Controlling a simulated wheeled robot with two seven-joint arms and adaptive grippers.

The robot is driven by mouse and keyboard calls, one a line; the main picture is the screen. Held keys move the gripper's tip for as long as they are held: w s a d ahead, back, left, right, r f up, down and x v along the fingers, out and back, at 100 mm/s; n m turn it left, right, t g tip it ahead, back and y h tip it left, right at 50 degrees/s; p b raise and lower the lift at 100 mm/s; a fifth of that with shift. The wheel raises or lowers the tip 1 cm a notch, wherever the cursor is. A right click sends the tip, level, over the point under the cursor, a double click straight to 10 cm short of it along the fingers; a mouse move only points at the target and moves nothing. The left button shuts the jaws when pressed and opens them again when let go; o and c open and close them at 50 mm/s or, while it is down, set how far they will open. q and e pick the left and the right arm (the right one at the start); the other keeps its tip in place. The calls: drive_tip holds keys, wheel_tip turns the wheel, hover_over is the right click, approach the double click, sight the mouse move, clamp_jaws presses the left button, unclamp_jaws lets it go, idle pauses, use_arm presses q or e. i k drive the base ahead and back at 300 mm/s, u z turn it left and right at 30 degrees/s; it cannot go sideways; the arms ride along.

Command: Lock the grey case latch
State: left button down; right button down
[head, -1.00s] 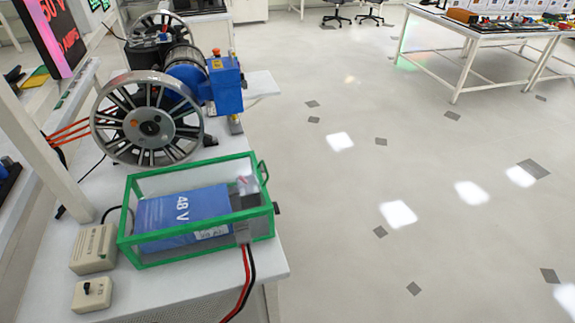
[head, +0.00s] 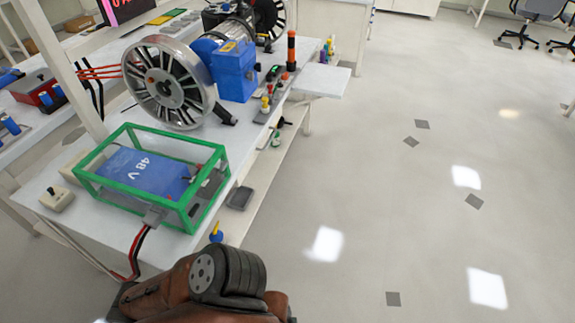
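A clear case with a green frame (head: 208,208) stands on the white bench and holds a blue 48 V battery (head: 150,172). A small grey piece (head: 155,215) sits at the case's near lower edge, where red and black cables hang down. I cannot tell whether this piece is the latch, nor whether any latch is locked. A brown and black arm part of mine fills the bottom of the view, in front of the case and apart from it in the picture. No fingertips of either gripper are in view.
A large spoked wheel (head: 133,82) with a blue motor unit (head: 236,72) stands behind the case. A beige switch box (head: 57,198) is left of it. A dark grey tray (head: 240,197) lies to its right. Open floor (head: 350,180) extends right of the bench.

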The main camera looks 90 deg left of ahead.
sight(224, 164)
drive_tip(key=i, duration=0.6)
drive_tip(key=u, duration=3.45)
drive_tip(key=k, duration=0.5)
drive_tip(key=z, duration=0.9)
drive_tip(key=i, duration=0.55)
drive_tip(key=u, duration=0.05)
